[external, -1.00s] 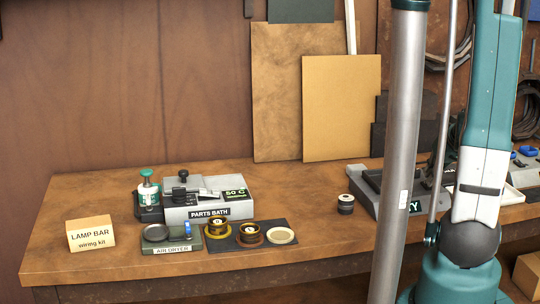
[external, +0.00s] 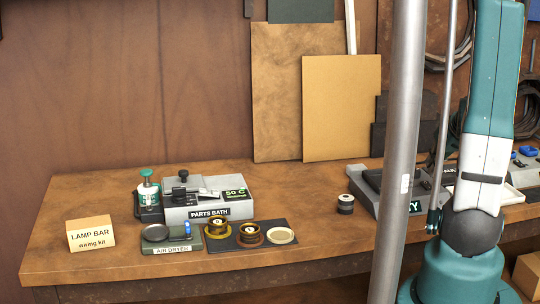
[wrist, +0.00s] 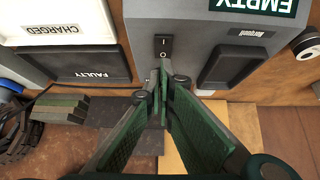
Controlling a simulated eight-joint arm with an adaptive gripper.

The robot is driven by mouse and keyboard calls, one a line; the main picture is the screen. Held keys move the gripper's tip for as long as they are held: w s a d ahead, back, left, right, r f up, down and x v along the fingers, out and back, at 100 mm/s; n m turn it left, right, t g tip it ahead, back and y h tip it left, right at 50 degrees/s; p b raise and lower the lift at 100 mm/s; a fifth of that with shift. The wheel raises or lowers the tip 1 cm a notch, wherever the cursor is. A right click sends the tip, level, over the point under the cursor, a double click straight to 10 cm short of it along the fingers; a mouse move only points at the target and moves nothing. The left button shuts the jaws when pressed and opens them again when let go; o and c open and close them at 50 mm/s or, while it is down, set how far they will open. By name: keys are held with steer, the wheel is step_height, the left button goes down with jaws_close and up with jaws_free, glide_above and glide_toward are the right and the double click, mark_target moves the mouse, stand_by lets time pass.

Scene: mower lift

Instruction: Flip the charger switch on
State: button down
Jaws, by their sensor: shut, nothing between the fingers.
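The charger is a grey unit (wrist: 200,14) with an EMPTY label, seen from above in the wrist view. Its black rocker switch (wrist: 163,47), marked I and O, sits on the grey face. My gripper (wrist: 162,72) has its green fingers shut with nothing between them. The fingertips are just below the switch in the picture. I cannot tell whether they touch it.
A dark recess (wrist: 232,66) lies right of the switch. CHARGED (wrist: 60,30) and FAULTY (wrist: 102,73) trays are to the left. A small round container (external: 345,204) stands beside the charger. The parts bath (external: 205,213) and air dryer (external: 165,243) are further left on the bench.

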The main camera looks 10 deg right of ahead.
steer(key=s+f+p+v, duration=0.1)
steer(key=p+v, duration=0.1)
steer(key=v, duration=0.8)
steer(key=shift+s+f, duration=0.2)
steer(key=shift+s, duration=0.15)
stand_by(0.6)
steer(key=s+a+r, duration=0.1)
steer(key=a+r, duration=0.4)
steer(key=a, duration=0.6)
steer(key=s+a+r+b, duration=0.1)
steer(key=a+r, duration=0.4)
steer(key=a, duration=0.6)
steer(key=shift+s+r, duration=0.4)
steer(key=shift+s, duration=0.3)
